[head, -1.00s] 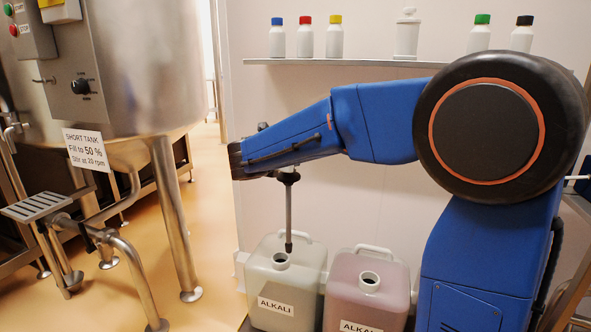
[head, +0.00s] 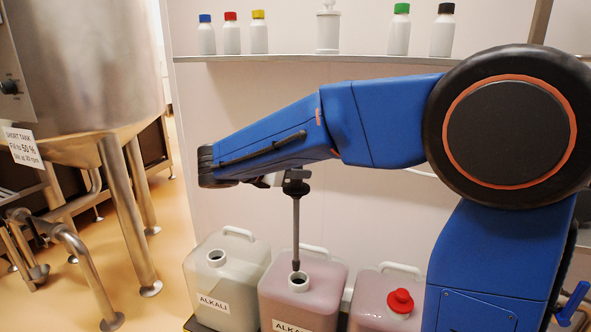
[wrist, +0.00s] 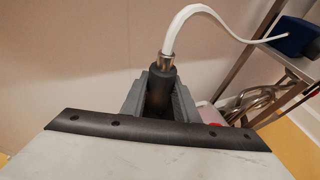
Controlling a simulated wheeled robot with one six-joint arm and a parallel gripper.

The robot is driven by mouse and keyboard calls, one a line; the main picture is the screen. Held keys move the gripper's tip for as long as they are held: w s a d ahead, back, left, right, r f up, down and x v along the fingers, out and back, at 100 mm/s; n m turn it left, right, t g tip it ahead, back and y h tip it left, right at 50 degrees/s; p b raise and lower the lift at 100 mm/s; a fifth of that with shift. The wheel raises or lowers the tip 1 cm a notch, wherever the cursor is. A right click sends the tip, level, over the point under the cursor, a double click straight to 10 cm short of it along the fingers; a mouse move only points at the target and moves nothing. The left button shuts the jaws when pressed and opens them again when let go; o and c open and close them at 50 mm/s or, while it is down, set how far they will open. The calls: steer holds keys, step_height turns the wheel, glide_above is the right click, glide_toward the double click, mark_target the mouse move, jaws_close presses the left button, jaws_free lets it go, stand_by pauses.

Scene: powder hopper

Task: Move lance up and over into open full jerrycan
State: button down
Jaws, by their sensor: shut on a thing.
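The lance (head: 297,230) is a thin dark grey rod hanging almost upright below my gripper (head: 294,183). My gripper is shut on the lance's thick dark top (wrist: 160,85), which shows between the jaws in the wrist view. The middle jerrycan (head: 325,290) is open, labelled ALKALI, and pinkish inside. The lance's lower tip lines up with its white mouth (head: 298,283); I cannot tell whether it is just above or slightly inside. The left jerrycan (head: 240,265), also ALKALI, is open and pale, with nothing in its mouth.
A third jerrycan (head: 380,318) with a red cap (head: 400,300) stands to the right. A white hose (wrist: 200,10) runs from the lance's top. A shelf (head: 290,58) with several bottles is behind my arm. A steel tank (head: 85,75) stands at the left.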

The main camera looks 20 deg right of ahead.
mark_target(296, 266)
steer(key=shift+s+d, duration=0.2)
steer(key=shift+d, duration=0.05)
steer(key=shift+d+f, duration=0.1)
steer(key=shift+f, duration=16.5)
steer(key=c, duration=1.3)
jaws_free()
